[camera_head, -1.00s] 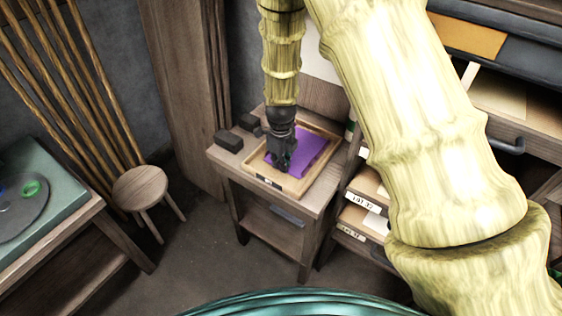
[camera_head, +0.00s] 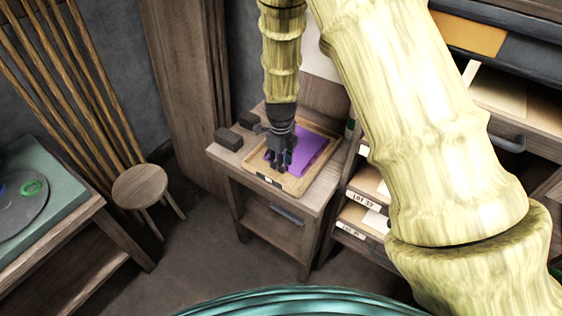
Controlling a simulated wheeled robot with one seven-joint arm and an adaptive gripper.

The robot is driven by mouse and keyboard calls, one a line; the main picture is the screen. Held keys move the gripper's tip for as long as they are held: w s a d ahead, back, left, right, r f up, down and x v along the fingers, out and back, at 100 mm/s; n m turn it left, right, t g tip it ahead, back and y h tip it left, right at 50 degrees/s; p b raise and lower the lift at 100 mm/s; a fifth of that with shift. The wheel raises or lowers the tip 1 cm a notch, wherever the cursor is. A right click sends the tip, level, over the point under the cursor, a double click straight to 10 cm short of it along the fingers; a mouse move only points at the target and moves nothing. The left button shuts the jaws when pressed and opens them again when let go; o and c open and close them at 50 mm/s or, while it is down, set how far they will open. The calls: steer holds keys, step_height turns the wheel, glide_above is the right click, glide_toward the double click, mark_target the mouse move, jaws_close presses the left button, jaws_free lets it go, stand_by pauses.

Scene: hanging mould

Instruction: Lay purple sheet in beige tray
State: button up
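The purple sheet (camera_head: 308,148) lies inside the beige tray (camera_head: 322,171), which rests on a small wooden side table. The sheet looks flat, toward the upper right part of the tray. My gripper (camera_head: 278,168) points down over the left part of the tray, at the sheet's left edge. Its dark fingers look spread apart, with nothing visible between them. The gripper hides part of the sheet and the tray's floor. I cannot tell whether the fingertips touch the tray.
Two dark blocks (camera_head: 229,138) sit left of the tray on the side table (camera_head: 226,160). A shelf unit with labelled drawers (camera_head: 362,198) stands close at the right. A round stool (camera_head: 140,187) stands to the left. Open floor lies in front.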

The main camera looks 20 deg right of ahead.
step_height(320, 180, up, 12)
steer(key=b, duration=0.2)
steer(key=shift+f, duration=0.15)
